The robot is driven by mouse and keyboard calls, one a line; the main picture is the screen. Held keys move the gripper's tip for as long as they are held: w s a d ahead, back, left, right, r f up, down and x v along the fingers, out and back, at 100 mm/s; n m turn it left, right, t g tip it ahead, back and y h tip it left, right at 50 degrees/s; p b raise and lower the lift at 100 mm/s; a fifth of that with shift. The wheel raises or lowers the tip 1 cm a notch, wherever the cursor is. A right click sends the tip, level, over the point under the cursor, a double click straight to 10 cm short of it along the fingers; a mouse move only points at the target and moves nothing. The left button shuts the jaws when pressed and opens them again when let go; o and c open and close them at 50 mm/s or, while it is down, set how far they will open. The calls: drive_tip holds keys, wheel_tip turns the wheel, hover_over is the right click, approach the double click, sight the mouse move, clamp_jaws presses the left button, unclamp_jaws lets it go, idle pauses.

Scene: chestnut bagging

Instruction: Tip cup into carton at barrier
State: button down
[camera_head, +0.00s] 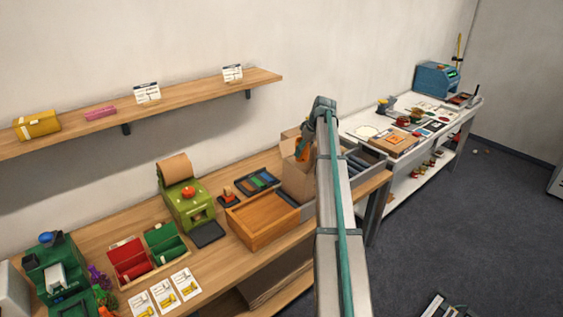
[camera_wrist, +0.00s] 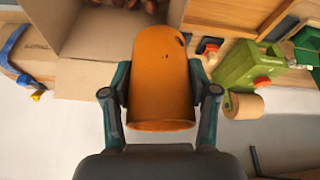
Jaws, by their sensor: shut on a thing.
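My gripper (camera_wrist: 160,72) is shut on an orange cup (camera_wrist: 160,102), one finger on each side. The cup lies strongly tilted in the wrist view, its far end reaching over the edge of an open cardboard carton (camera_wrist: 95,35). Several brown chestnuts (camera_wrist: 130,3) show inside the carton at the top edge. The inside of the cup is hidden. In the head view the orange cup (camera_head: 303,150) is small, just above the carton (camera_head: 297,182), and my arm partly covers both. I cannot make out a barrier.
A wooden tray (camera_head: 262,222) stands beside the carton on the workbench. A green machine with a paper roll (camera_head: 188,203) stands further left; it also shows in the wrist view (camera_wrist: 245,68). A grey bin (camera_head: 366,160) is right of my arm. A white table (camera_head: 365,118) stands beyond.

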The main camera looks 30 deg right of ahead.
drive_tip(key=w+d+r+n+g+h+b, duration=0.1)
drive_tip(key=d+r+n+h+b, duration=0.1)
drive_tip(key=d+n+h+b, duration=0.2)
drive_tip(key=w+d+r+n+g+h+b, duration=0.1)
drive_tip(key=d+n+h+b, duration=0.4)
drive_tip(key=n+h+b, duration=0.5)
drive_tip(key=w+n+g+h, duration=0.1)
drive_tip(key=h, duration=0.3)
drive_tip(key=shift+w+d+r+h, duration=0.2)
drive_tip(key=shift+r+h, duration=0.1)
drive_tip(key=shift+r, duration=0.1)
idle(1.5)
